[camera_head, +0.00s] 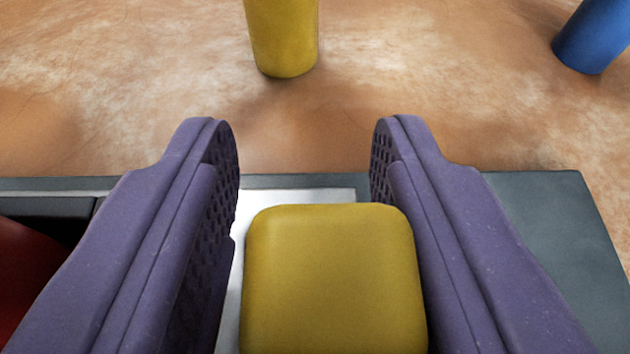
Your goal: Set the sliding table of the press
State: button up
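My gripper (305,140) shows as two purple fingers with a dark gridded inner face, set wide apart. A yellow block (335,280) with rounded edges sits between the fingers at the bottom of the picture. A gap shows between the block and the left finger. The right finger is very close to the block, and I cannot tell whether they touch. A white plate (300,195) shows behind and to the left of the block, on a dark grey body (560,215). I cannot tell which part is the sliding table. The block's lower part is out of frame.
A yellow cylinder (282,35) stands on the brown mottled surface (130,90) beyond the grey edge. A blue cylinder (592,38) is at the top right. A red part (25,265) shows at the lower left. The surface between the grey edge and the cylinders is clear.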

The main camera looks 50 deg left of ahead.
jog(key=shift+o, duration=0.5)
jog(key=shift+s+a, duration=0.1)
jog(key=shift+s+d+r, duration=0.15)
jog(key=shift+d+r, duration=0.1)
jog(key=shift+d, duration=0.15)
jog(key=p+v, duration=0.2)
jog(key=v, duration=0.4)
jog(key=shift+p, duration=0.3)
jog(key=shift+s+d, duration=0.3)
